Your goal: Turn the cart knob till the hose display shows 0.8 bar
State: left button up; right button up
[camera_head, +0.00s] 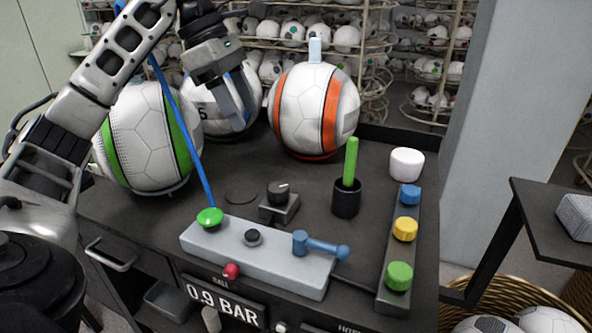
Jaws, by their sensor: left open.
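A black knob (278,190) with a white pointer mark sits on a small dark box on the cart top. A smaller black knob (253,237) sits on the grey control block (210,240); I cannot tell which one is the cart knob. The ball display (222,303) on the cart front reads 0.9 BAR. The display labelled HOSE (354,329) is cut off at the bottom edge, so its reading is hidden. My left gripper (238,122) is open and empty, pointing down in front of the middle ball, above and behind the knobs. My right gripper is not in view.
Nearby stand a green stick (351,160) in a black cup (346,198) and a strip with coloured buttons (392,250). Balls (314,110) line the back.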

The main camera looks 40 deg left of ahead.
aim_at(278, 187)
pick_arm(q)
jog(key=x, duration=1)
jog(key=b+x, duration=0.1)
jog(key=x, duration=0.4)
jog(key=shift+s, duration=0.35)
jog(key=c, duration=1)
